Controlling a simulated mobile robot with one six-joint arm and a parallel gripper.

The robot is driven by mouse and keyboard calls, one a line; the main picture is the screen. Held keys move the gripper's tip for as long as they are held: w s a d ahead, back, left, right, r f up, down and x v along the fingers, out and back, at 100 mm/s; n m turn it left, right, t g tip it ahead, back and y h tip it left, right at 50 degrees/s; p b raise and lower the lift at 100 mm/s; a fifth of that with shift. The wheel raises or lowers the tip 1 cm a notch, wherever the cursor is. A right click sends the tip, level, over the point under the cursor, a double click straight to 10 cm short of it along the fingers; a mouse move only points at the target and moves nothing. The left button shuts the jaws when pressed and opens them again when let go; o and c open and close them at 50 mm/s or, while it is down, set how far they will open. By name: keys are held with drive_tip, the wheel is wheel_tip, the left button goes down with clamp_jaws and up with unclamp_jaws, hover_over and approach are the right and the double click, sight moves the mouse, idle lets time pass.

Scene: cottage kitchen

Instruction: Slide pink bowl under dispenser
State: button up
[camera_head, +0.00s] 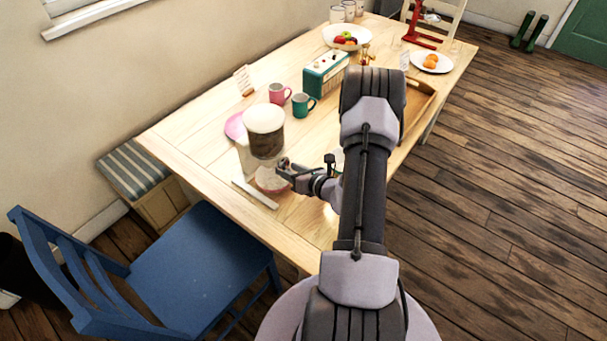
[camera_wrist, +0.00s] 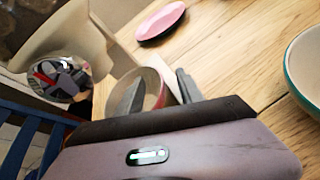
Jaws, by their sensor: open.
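The dispenser (camera_head: 266,142) has a white lid, a clear container with brown contents and a pale stand. It stands near the table's near left end. The pink bowl (camera_head: 268,182) sits low beneath the container, just behind the stand's white front strip (camera_head: 255,194). My gripper (camera_head: 284,171) is at the bowl's right side. In the wrist view my open fingers (camera_wrist: 158,92) show around part of the bowl's rim (camera_wrist: 152,75). One finger appears inside the bowl and the other outside; contact cannot be told. The dispenser's shiny round knob (camera_wrist: 60,78) is at left.
A pink plate (camera_head: 235,126) lies behind the dispenser. Pink (camera_head: 279,93) and teal (camera_head: 303,105) mugs and a teal radio (camera_head: 325,74) stand farther back. A teal-rimmed bowl (camera_wrist: 305,70) is at right in the wrist view. A blue chair (camera_head: 195,265) stands at the table's near side.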

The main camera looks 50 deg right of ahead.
drive_tip(key=p+v, duration=0.3)
drive_tip(key=v, duration=1.3)
drive_tip(key=shift+p, duration=0.35)
